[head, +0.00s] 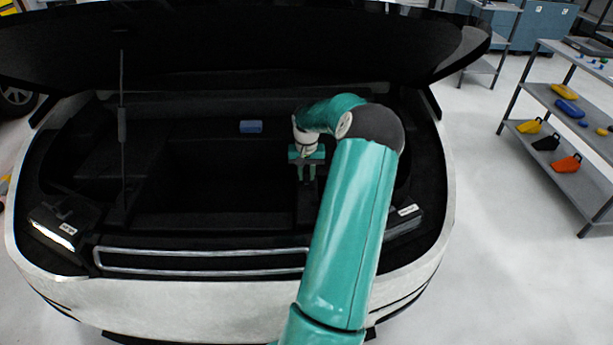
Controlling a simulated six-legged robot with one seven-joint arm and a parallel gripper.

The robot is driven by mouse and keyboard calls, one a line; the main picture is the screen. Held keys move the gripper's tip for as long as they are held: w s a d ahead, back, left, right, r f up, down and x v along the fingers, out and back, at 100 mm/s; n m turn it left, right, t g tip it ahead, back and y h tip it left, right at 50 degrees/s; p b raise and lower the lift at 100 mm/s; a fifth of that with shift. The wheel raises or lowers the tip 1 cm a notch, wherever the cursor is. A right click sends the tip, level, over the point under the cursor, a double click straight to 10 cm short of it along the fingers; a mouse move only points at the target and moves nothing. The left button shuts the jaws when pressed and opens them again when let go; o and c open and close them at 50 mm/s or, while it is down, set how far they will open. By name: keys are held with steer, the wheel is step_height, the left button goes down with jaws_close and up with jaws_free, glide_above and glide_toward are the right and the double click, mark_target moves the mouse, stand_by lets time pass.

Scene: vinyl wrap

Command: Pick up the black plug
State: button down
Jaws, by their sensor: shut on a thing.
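My gripper (307,178) points down into the right side of the dark compartment under the car's raised hood. Its fingers are shut on a dark thing, which I take to be the black plug. The plug's outline hardly stands out from the black lining around it. I cannot tell whether the plug touches the compartment or is clear of it.
The open front compartment of the white car (190,300) surrounds my gripper, with the black hood (230,50) above. A blue block (251,127) lies at the back of the compartment. A grey shelf (590,190) with coloured items stands at right, beyond clear floor.

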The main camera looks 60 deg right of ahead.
step_height(320, 180, up, 2)
steer(key=shift+r, duration=0.2)
steer(key=s+a+r, duration=0.2)
steer(key=s+r, duration=0.7)
steer(key=s, duration=0.5)
steer(key=shift+a+r, duration=0.25)
steer(key=shift+r, duration=0.1)
